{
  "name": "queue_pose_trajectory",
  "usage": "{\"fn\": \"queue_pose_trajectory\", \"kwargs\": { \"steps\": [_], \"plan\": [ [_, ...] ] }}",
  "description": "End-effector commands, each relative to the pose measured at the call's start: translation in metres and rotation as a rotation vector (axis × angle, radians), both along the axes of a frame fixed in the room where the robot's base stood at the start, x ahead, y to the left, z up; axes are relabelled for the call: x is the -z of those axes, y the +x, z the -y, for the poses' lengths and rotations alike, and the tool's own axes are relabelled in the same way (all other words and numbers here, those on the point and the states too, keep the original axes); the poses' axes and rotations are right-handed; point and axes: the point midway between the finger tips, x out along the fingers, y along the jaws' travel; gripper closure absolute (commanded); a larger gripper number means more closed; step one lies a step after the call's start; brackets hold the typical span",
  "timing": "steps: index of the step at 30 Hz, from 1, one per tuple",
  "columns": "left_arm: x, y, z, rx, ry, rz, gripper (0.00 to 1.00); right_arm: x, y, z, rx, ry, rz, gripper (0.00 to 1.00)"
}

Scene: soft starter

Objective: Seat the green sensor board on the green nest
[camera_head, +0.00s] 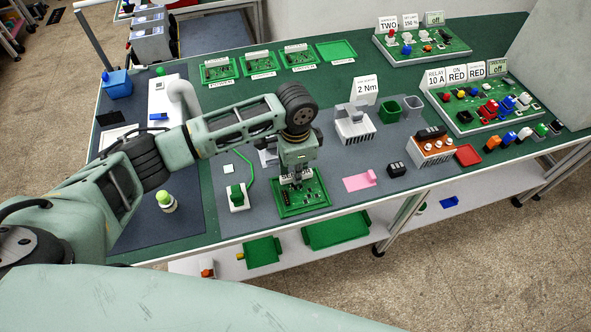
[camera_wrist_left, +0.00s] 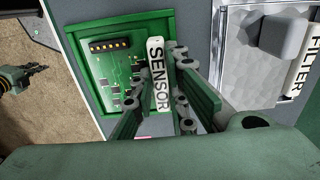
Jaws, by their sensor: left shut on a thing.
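The green sensor board (camera_wrist_left: 113,75), with a black connector strip and a white SENSOR tab (camera_wrist_left: 158,75), lies within the green nest (camera_wrist_left: 82,50). In the head view the nest (camera_head: 318,206) frames the board (camera_head: 300,195) near the table's front edge. My left gripper (camera_head: 296,177) points down over the board. In the left wrist view its fingers (camera_wrist_left: 172,85) are shut on the board's SENSOR tab. The fingers hide part of the board's edge. I cannot tell if the board lies fully flat. My right gripper (camera_wrist_left: 36,70) shows small at the left of the wrist view; its jaws are unclear.
Several boards stand at the back. The grey mat right of the nest has some free room.

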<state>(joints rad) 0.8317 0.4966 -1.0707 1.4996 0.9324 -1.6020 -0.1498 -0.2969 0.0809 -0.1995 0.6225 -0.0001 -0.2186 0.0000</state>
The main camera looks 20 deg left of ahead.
Motion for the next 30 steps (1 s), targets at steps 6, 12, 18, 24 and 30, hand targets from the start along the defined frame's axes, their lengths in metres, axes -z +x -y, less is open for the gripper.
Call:
{"fn": "queue_pose_trajectory", "kwargs": {
  "steps": [6, 12, 18, 24, 30],
  "plan": [
    [0.002, 0.0, 0.0, 0.0, 0.0, 0.0, 0.77, 0.001, -0.002, -0.004, 0.001, 0.004, -0.004, 1.0],
    [0.002, 0.0, 0.0, 0.0, 0.0, 0.0, 0.65, 0.001, -0.004, -0.004, 0.0, 0.005, -0.007, 1.0],
    [0.002, 0.0, 0.0, 0.0, 0.0, 0.0, 0.65, 0.001, -0.006, -0.001, -0.001, 0.001, -0.01, 1.0],
    [-0.013, 0.001, 0.0, 0.0, -0.001, 0.003, 0.65, 0.001, -0.006, 0.001, -0.001, -0.002, -0.01, 1.0],
    [-0.054, 0.002, 0.0, 0.0, -0.001, 0.006, 0.65, 0.001, -0.005, 0.0, 0.0, -0.001, -0.008, 1.0]
  ]
}}
